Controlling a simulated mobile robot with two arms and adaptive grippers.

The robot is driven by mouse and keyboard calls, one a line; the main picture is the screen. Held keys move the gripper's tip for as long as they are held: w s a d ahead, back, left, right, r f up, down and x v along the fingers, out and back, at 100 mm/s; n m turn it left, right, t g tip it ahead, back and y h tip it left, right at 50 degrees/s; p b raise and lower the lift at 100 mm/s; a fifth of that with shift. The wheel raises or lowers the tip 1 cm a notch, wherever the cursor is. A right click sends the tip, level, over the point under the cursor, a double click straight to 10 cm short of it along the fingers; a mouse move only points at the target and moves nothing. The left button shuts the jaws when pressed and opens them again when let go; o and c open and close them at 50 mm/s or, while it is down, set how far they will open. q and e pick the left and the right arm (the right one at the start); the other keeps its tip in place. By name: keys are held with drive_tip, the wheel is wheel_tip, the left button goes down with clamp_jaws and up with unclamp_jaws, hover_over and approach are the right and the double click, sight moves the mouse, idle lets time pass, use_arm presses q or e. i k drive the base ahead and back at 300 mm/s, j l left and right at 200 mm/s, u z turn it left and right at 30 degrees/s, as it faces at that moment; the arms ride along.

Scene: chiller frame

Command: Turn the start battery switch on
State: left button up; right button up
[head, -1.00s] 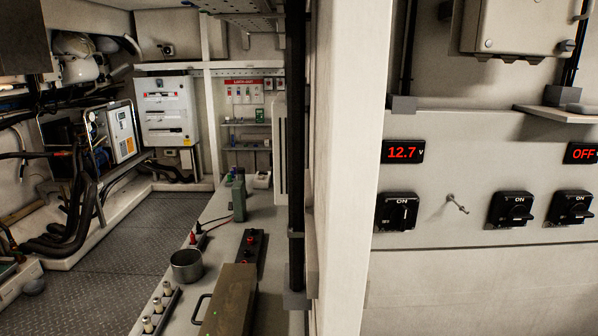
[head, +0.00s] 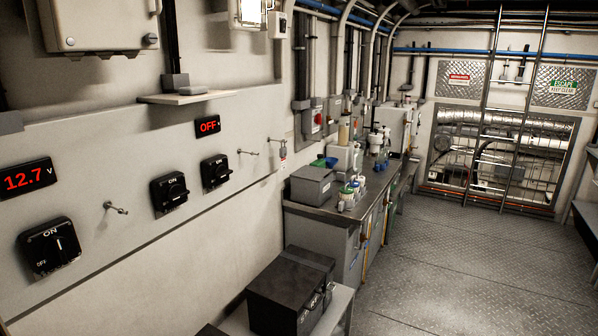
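Three black rotary battery switches are on the white wall panel at the left of the head view. The nearest switch (head: 49,247) sits below a red display reading 12.7 V (head: 27,178); its handle mark points up toward ON. The middle switch (head: 169,193) and the farther switch (head: 215,171) sit to its right, with their knobs turned away from upright. A display reading OFF (head: 207,126) is above the farther switch. I cannot read which one is the start battery switch. Neither of my grippers is in view.
A black box (head: 287,294) sits on a low bench below the panel. A workbench (head: 335,222) with bottles and a grey box stands beyond it. A ladder (head: 507,110) is at the back. The floor (head: 470,260) at the right is clear.

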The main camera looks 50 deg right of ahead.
sight(222, 171)
drive_tip(key=z, duration=1.15)
